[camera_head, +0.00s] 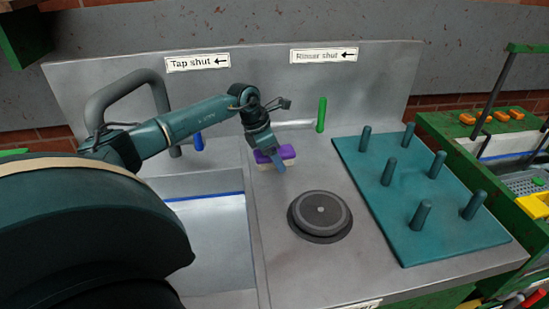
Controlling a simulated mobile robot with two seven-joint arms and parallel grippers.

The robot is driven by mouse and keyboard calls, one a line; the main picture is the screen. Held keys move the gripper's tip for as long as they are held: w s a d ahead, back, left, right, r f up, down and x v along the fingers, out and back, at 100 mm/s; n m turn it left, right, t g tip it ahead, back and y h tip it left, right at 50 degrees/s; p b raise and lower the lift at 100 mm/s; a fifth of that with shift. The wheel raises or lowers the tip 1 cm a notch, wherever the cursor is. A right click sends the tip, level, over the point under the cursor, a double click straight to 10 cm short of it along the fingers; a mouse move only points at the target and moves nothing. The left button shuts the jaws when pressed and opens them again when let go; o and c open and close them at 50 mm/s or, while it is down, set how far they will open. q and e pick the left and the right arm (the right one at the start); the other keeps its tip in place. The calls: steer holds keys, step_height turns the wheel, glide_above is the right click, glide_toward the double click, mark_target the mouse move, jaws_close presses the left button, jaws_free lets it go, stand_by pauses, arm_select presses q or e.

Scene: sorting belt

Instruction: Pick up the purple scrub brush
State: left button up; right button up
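The purple scrub brush (288,153) has a purple top and a pale underside. It is by the back of the counter, right of the sink. My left gripper (276,160) reaches down over it from the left arm. One finger shows in front of the brush's near side and covers part of it. The other finger is hidden, so I cannot tell whether the gripper is closed on the brush. I also cannot tell whether the brush rests on the counter or is lifted. My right gripper is not in view.
A sink (215,230) lies left, with a grey tap (125,90), blue lever (198,142) and green lever (321,115) behind. A round grey rinser (320,212) sits mid-counter. A teal peg board (440,235) stands right. Bare counter lies between the brush and rinser.

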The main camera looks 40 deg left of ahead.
arm_select(q)
steer(key=c, duration=1.1)
steer(key=shift+r, duration=0.1)
